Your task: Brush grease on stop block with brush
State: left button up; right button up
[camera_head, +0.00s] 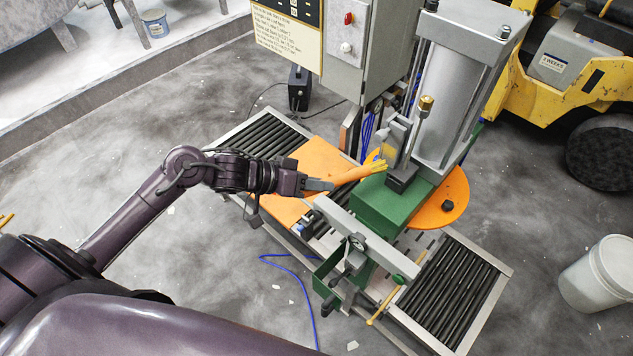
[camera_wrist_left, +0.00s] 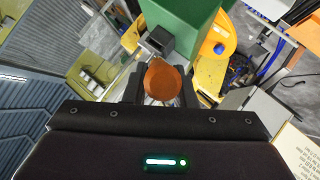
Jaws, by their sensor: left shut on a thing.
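My left gripper (camera_head: 322,185) is shut on the brush (camera_head: 350,176), which has an orange handle and yellow bristles. The bristles point right, towards a small dark block (camera_head: 402,179) on the green press base (camera_head: 378,205). This may be the stop block, but I cannot be sure. The bristle tip is close to it; I cannot tell whether they touch. In the left wrist view the orange handle end (camera_wrist_left: 163,80) sits between the fingers and hides the bristles. A dark block (camera_wrist_left: 159,41) shows just beyond it. My right gripper is out of view.
The press's grey cylinder (camera_head: 452,90) and control box (camera_head: 352,45) stand behind the base. An orange disc (camera_head: 440,205) lies beside it. Roller conveyors (camera_head: 455,290) run on both sides. A grey clamp bar (camera_head: 365,238) stands in front. A white pail (camera_head: 600,275) stands at right.

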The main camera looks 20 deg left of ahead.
pick_arm(q)
jog(key=shift+w+d, duration=0.15)
jog(key=shift+w, duration=0.35)
jog(key=shift+d, duration=0.1)
dwell(2.1)
